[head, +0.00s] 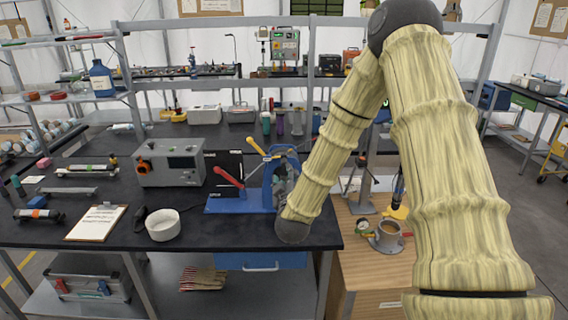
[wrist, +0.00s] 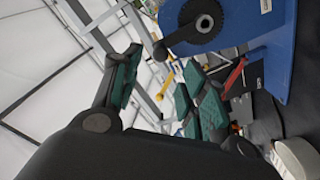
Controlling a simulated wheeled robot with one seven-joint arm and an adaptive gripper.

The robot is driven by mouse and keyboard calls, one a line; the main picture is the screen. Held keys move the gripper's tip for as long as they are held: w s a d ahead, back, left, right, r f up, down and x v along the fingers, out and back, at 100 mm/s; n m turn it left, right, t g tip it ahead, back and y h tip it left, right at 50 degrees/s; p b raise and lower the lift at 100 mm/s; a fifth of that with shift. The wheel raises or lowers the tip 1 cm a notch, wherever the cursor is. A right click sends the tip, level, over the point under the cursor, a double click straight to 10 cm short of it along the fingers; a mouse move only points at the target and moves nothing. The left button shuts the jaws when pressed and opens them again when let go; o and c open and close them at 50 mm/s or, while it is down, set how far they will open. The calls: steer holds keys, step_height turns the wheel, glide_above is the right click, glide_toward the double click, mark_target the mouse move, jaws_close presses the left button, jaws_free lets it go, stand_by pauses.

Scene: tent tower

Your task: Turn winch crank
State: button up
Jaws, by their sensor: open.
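The blue winch (head: 268,187) stands on the black bench, with a red-handled lever (head: 229,178) and a yellow-handled lever (head: 257,147) beside it. In the wrist view the blue winch housing (wrist: 262,55) fills the upper right. A black crank (wrist: 190,32) is mounted on its face, its arm slanting down-left to a rounded end. My gripper (wrist: 162,62) is open, with teal pads on its two fingers and nothing visible between them. The crank's lower end appears near the gap, beyond the fingertips; touching cannot be confirmed. In the head view my arm hides the gripper and the crank.
A grey instrument box (head: 170,163) stands left of the winch. A wooden cabinet (head: 352,262) on the right bears a cup-like metal fitting (head: 388,236).

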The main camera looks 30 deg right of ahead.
mark_target(284, 165)
steer(key=p+x, duration=0.3)
steer(key=x, duration=0.6)
steer(key=shift+d+f, duration=0.1)
jaws_close()
